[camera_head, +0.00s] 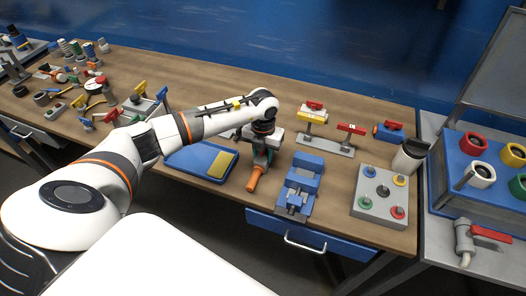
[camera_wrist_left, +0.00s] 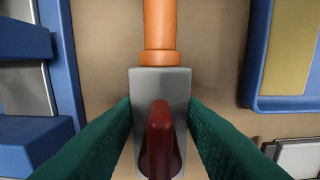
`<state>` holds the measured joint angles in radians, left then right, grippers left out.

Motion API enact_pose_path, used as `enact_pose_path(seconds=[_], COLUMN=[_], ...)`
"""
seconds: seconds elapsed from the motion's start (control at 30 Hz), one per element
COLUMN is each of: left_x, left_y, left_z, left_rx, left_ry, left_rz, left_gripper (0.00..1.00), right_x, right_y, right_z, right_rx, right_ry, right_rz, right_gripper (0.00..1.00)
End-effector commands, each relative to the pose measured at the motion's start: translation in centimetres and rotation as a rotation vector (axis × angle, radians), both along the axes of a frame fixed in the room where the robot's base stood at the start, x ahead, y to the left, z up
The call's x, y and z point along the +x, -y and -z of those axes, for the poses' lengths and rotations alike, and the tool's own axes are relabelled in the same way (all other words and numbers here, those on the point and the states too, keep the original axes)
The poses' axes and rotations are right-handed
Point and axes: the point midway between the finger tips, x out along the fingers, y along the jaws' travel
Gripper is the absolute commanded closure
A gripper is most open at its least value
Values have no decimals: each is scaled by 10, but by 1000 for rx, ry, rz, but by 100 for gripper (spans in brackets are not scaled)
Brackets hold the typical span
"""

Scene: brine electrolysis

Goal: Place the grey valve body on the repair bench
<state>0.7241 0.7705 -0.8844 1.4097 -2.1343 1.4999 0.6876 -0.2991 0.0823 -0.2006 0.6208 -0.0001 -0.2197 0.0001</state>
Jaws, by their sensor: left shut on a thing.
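A grey valve body (camera_wrist_left: 160,82) with an orange pipe end (camera_wrist_left: 160,30) and a dark red handle (camera_wrist_left: 160,140) lies between the green fingers of my left gripper (camera_wrist_left: 160,115) in the left wrist view. Both fingers touch its sides. In the head view, my left gripper (camera_head: 261,146) points down over the wooden repair bench (camera_head: 335,208), with the orange pipe end (camera_head: 254,180) showing below it toward the front edge. The gripper hides most of the valve body there. I cannot tell whether the valve touches the bench top. My right gripper is out of view.
A blue tray (camera_head: 178,162) with a yellow pad is left of the valve, and a blue vise (camera_head: 302,180) is right of it. A grey block with coloured knobs (camera_head: 381,208) stands further right. Several tools crowd the left end. A second table (camera_head: 484,270) holds another valve.

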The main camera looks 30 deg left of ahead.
Motion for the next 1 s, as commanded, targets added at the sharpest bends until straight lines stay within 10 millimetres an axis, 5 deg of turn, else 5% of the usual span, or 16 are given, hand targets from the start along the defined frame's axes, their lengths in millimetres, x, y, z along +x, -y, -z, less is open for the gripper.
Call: enact_pose_path(seconds=[0.13, 0.17, 0.3, 0.67, 1.0], left_x=[0, 0, 0, 1, 2], left_y=[0, 0, 0, 0, -1], left_z=[4, 3, 2, -4, -68], left_rx=[0, 0, 0, -1, 0], left_ry=[1, 0, 0, 2, 6], left_rz=[0, 0, -1, -1, 0], left_gripper=[94, 61, 42, 42, 42], right_x=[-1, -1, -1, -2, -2], right_y=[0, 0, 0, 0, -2], right_z=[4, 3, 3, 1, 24], right_rx=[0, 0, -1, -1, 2], right_ry=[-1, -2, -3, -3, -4], right_rz=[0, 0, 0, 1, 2], right_gripper=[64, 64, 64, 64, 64])
